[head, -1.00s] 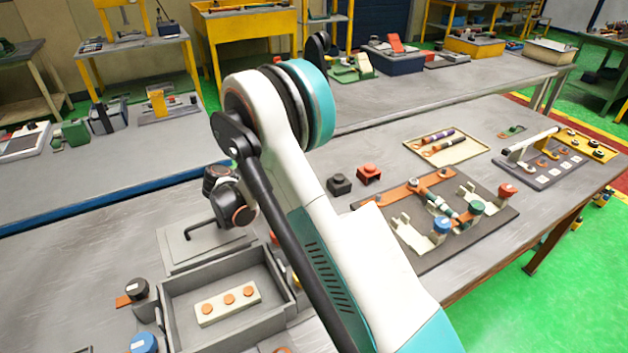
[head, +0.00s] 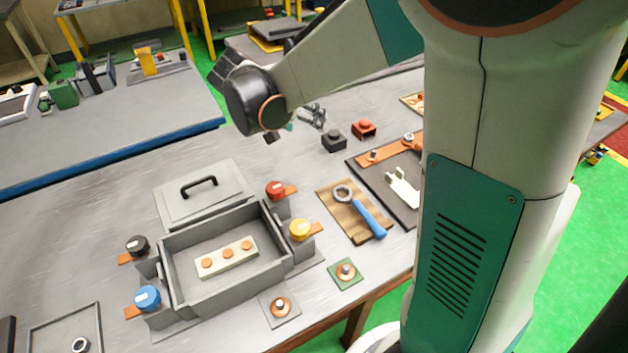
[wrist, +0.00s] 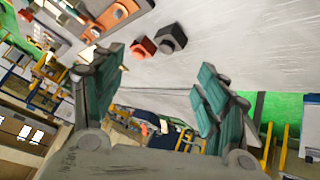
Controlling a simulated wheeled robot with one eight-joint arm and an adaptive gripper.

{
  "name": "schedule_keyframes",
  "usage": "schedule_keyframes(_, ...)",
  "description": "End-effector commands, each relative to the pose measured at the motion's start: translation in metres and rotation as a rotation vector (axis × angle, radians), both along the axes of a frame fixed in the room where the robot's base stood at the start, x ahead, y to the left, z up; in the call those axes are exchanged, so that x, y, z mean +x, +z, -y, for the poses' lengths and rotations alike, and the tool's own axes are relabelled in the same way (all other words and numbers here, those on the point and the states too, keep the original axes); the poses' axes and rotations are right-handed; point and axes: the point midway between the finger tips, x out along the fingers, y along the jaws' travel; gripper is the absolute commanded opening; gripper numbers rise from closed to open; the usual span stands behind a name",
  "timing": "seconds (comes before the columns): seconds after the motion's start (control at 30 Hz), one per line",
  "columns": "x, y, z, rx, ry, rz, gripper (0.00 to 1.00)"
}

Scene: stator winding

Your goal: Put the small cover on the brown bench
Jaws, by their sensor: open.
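A flat grey cover (head: 170,207) with a black handle lies on the grey worktop behind an open grey box (head: 275,270). I cannot tell if it is the small cover that is meant; small dark (head: 334,142) and red (head: 363,129) blocks with round knobs stand farther back. These blocks also show in the wrist view, red (wrist: 142,49) beside dark (wrist: 171,39). No brown bench is clearly identifiable; a brown mat (head: 333,205) lies on the worktop. My gripper (head: 305,116) is above the worktop, left of the blocks. Its fingers (wrist: 160,88) are apart with nothing between them.
The box holds a pale strip (head: 230,257) with orange discs. Red (head: 277,190), yellow (head: 300,231), black (head: 137,245) and blue (head: 147,297) caps surround it. A blue-handled wrench (head: 368,215) lies on the mat. The worktop left of the cover is clear.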

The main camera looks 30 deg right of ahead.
Motion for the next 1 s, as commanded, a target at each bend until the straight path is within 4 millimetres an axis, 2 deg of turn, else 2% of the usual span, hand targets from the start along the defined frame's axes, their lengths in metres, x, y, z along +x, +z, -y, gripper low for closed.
schedule_keyframes(0.03, -0.013, 0.007, -0.001, 0.023, 0.038, -0.014, 0.68)
schedule_keyframes(0.4, -0.091, 0.035, -0.023, 0.176, 0.358, -0.066, 0.68)
schedule_keyframes(0.8, -0.175, 0.04, -0.058, 0.268, 0.688, -0.015, 0.68)
schedule_keyframes(1.0, -0.206, 0.036, -0.074, 0.28, 0.817, 0.036, 0.68)
